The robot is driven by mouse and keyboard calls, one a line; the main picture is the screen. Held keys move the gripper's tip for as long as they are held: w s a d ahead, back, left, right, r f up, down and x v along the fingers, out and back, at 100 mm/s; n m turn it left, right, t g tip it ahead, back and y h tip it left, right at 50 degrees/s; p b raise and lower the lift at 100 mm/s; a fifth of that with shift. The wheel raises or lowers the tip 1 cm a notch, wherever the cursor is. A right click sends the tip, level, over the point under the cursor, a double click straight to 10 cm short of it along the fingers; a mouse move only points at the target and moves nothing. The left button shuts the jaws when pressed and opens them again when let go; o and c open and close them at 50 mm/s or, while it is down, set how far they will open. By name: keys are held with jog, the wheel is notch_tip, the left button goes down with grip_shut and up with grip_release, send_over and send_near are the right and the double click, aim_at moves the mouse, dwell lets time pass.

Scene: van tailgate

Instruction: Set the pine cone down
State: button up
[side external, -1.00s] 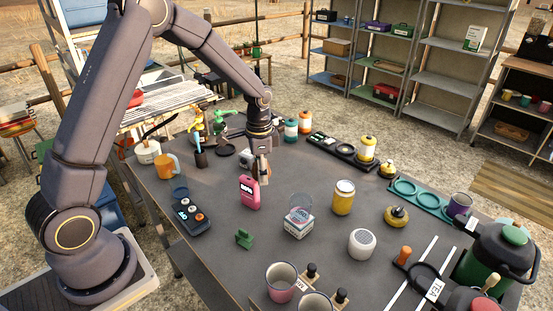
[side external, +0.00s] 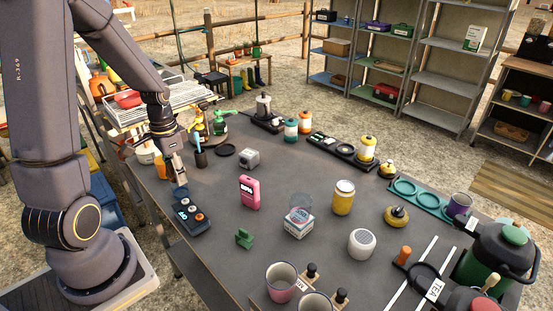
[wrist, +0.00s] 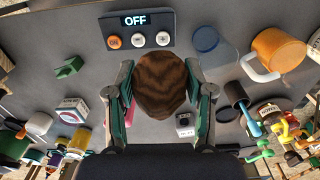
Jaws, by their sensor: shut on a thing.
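The pine cone (wrist: 161,84) is brown with banded scales and sits between the fingers of my gripper (wrist: 165,92) in the wrist view. Both green-lined fingers close on its sides. In the side external view my gripper (side external: 178,178) hangs over the left part of the dark table, by the orange mug and behind the button box. The pine cone is hard to make out there. I cannot tell how high it is above the table.
A button box (side external: 190,218) reading OFF (wrist: 140,30) lies close by. An orange mug (wrist: 278,50) and a blue see-through cup (wrist: 214,46) are near. A pink device (side external: 249,192) and a small grey camera-like box (side external: 249,158) stand to the right, with bare table between.

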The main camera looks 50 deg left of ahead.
jog(key=w+a+f, duration=0.4)
jog(key=w+a, duration=0.1)
jog(key=w, duration=0.3)
send_over(209, 183)
jog(key=f, duration=0.5)
jog(key=shift+s+f, duration=0.2)
jog(key=shift+f, duration=0.05)
jog(key=shift+w+f, duration=0.15)
jog(key=shift+f, duration=1.55)
jog(key=o, duration=1)
jog(key=shift+f, duration=0.15)
